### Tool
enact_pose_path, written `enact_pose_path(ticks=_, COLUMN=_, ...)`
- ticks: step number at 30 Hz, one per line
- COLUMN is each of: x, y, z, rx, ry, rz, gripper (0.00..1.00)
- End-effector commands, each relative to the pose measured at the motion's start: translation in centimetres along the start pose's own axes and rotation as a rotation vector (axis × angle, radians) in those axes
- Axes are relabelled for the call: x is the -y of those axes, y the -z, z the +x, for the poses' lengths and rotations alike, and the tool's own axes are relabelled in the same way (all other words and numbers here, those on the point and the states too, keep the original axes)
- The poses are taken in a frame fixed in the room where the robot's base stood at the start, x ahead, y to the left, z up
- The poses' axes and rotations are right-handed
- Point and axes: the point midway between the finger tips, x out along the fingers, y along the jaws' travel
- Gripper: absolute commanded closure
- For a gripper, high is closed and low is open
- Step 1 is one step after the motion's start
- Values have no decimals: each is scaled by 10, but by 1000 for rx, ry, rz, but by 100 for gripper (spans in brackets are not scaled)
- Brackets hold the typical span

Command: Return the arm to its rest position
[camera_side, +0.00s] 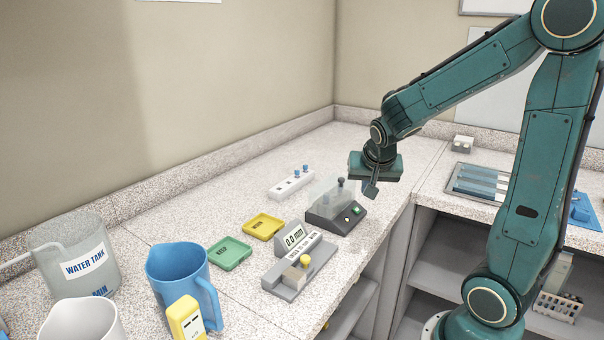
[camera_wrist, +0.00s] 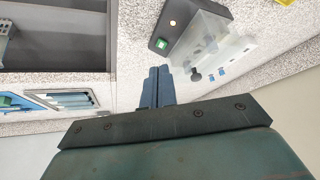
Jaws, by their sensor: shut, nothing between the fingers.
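My gripper (camera_side: 371,188) hangs over the speckled counter, pointing down, just right of and above a small dark device with a clear cover (camera_side: 336,204). In the wrist view my gripper (camera_wrist: 157,72) shows as two blue-grey fingers side by side, shut with nothing between them. The clear-covered device also shows in the wrist view (camera_wrist: 161,44), beyond the fingertips and to the right. My teal arm is bent and reaches left over the counter.
A gauge with a display (camera_side: 294,239), a yellow tray (camera_side: 263,226), a green tray (camera_side: 230,253), a blue jug (camera_side: 180,279) and a water tank (camera_side: 77,262) stand on the left counter. A white strip with blue knobs (camera_side: 291,184) lies behind. A metal tray (camera_side: 458,193) sits right.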

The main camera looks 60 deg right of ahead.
Motion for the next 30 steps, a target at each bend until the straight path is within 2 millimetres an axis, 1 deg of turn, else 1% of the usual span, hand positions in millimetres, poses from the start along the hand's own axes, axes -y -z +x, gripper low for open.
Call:
enact_pose_path(ticks=1, x=6, y=-6, z=-14, rx=8, ry=32, rz=-38, gripper=100)
enact_pose_path(ticks=6, x=19, y=-29, z=-52, rx=46, ry=123, rz=-178, gripper=100)
enact_pose_path(ticks=13, x=26, y=-65, z=-102, rx=84, ry=247, rz=-388, gripper=100)
enact_pose_path(ticks=18, x=24, y=-93, z=-136, rx=98, ry=336, rz=-556, gripper=100)
enact_pose_path(ticks=24, x=14, y=-125, z=-168, rx=103, ry=430, rz=-754, gripper=100)
enact_pose_path(ticks=27, x=8, y=-136, z=-179, rx=101, ry=463, rz=-830, gripper=100)
enact_pose_path(ticks=30, x=4, y=-144, z=-185, rx=100, ry=483, rz=-882, gripper=100)
